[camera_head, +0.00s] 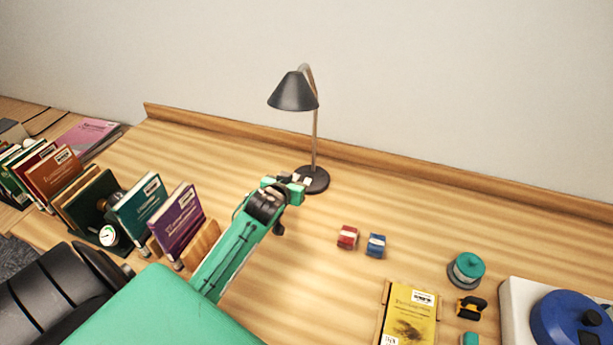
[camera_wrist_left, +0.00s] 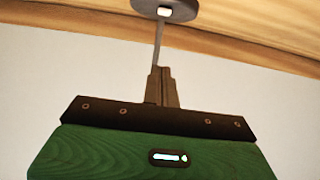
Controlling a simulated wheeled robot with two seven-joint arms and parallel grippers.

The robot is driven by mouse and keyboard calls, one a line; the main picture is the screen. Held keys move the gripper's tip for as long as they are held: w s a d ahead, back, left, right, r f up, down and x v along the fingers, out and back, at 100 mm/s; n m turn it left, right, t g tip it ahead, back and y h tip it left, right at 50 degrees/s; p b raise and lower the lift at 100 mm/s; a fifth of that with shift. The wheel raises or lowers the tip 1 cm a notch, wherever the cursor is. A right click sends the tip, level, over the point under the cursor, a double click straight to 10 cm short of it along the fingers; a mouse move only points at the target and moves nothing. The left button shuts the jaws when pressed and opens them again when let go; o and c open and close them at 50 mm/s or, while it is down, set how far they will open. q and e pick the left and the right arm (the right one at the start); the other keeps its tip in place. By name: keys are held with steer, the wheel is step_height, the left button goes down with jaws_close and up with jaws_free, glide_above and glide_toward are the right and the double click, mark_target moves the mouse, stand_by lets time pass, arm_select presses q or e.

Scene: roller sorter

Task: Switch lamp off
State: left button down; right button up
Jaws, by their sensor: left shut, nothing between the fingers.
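The desk lamp has a dark conical shade (camera_head: 293,92), a thin pole (camera_head: 314,135) and a round dark base (camera_head: 317,183) at the back of the desk. No light shows under the shade from this angle. My left gripper (camera_head: 301,181) is shut and empty, close to the front left of the lamp base. In the left wrist view, which looks upside down, my shut fingers (camera_wrist_left: 161,84) point toward the base (camera_wrist_left: 185,9). A small pale button (camera_wrist_left: 164,11) shows on the base, apart from the fingertips. My right gripper is not in view.
Upright books (camera_head: 175,228) stand left of my left arm. A red block (camera_head: 347,237) and a blue block (camera_head: 376,245) lie to the right. A yellow book (camera_head: 409,315) lies at the front right. A wooden ledge (camera_head: 420,165) runs along the wall behind the lamp.

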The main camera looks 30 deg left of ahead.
arm_select(q)
steer(key=w, duration=0.1)
steer(key=p, duration=0.2)
glide_above(304, 181)
steer(key=s+d, duration=0.1)
steer(key=s, duration=0.1)
step_height(304, 181, down, 3)
steer(key=shift+d, duration=0.15)
step_height(304, 181, down, 3)
steer(key=shift+f+p, duration=0.2)
steer(key=shift+p, duration=0.35)
steer(key=shift+s+f, duration=0.1)
steer(key=shift+f, duration=0.45)
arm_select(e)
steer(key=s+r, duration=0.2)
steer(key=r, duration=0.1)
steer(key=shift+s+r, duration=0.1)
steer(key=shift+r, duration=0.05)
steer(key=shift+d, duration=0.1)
